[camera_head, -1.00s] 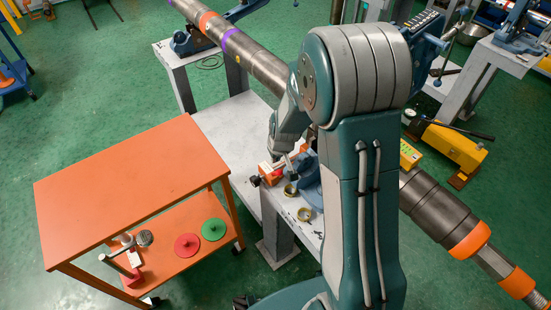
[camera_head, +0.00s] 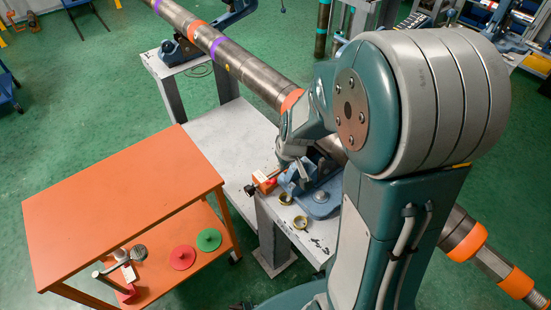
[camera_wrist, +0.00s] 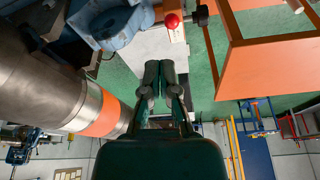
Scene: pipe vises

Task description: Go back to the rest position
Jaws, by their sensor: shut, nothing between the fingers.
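My gripper (camera_wrist: 160,75) is shut and empty in the wrist view, with its two fingers side by side. It points over the gap between the blue vise (camera_wrist: 110,20) and the orange cart (camera_wrist: 270,60). In the head view my own arm hides the gripper. The long dark pipe (camera_head: 245,72) with orange and purple bands runs diagonally behind my arm. In the wrist view the pipe (camera_wrist: 35,75) lies close on the left of my gripper. The near blue vise (camera_head: 320,198) stands on the grey bench under the pipe.
The orange cart (camera_head: 120,205) stands at left, with red (camera_head: 182,257) and green (camera_head: 208,239) discs and a metal tool (camera_head: 122,268) on its lower shelf. Green floor is free at far left.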

